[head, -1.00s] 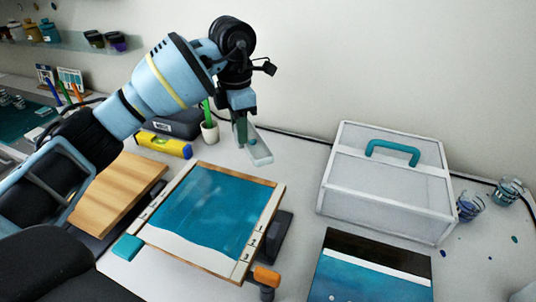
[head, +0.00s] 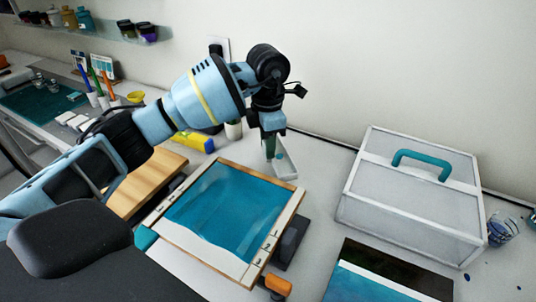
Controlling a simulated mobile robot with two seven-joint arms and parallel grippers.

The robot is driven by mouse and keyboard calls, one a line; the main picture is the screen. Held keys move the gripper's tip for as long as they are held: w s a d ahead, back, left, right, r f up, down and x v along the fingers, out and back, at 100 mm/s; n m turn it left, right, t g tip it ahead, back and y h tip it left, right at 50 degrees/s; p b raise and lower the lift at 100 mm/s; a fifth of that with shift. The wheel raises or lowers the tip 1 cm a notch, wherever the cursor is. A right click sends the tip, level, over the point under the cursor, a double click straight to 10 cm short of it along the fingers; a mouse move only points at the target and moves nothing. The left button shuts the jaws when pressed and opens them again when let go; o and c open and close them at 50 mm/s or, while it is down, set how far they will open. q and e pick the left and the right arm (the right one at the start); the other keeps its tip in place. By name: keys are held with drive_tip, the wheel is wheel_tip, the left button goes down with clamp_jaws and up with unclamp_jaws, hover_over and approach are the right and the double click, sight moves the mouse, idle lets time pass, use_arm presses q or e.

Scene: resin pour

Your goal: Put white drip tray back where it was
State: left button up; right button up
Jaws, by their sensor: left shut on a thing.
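The white drip tray (head: 287,171) is a small, narrow, pale tray just beyond the far right corner of the wood-framed teal panel. My left gripper (head: 269,154) points down at the tray's far left end and is shut on it. The gripper hides part of that end. I cannot tell whether the tray touches the table or hangs a little above it. My right gripper is out of view.
The framed teal panel (head: 224,250) lies in front of the tray. A clear-sided box (head: 410,207) with a teal handle stands to the right. A yellow level (head: 194,141) and a white cup (head: 233,130) are to the left. Bare table lies between tray and box.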

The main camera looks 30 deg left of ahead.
use_arm(q)
drive_tip(key=shift+f, duration=1.85)
drive_tip(key=shift+f, duration=0.1)
drive_tip(key=o, duration=1)
drive_tip(key=shift+f, duration=0.1)
drive_tip(key=shift+o, duration=0.2)
wheel_tip(320, 180, up, 12)
drive_tip(key=shift+r, duration=0.2)
drive_tip(key=shift+f, duration=0.1)
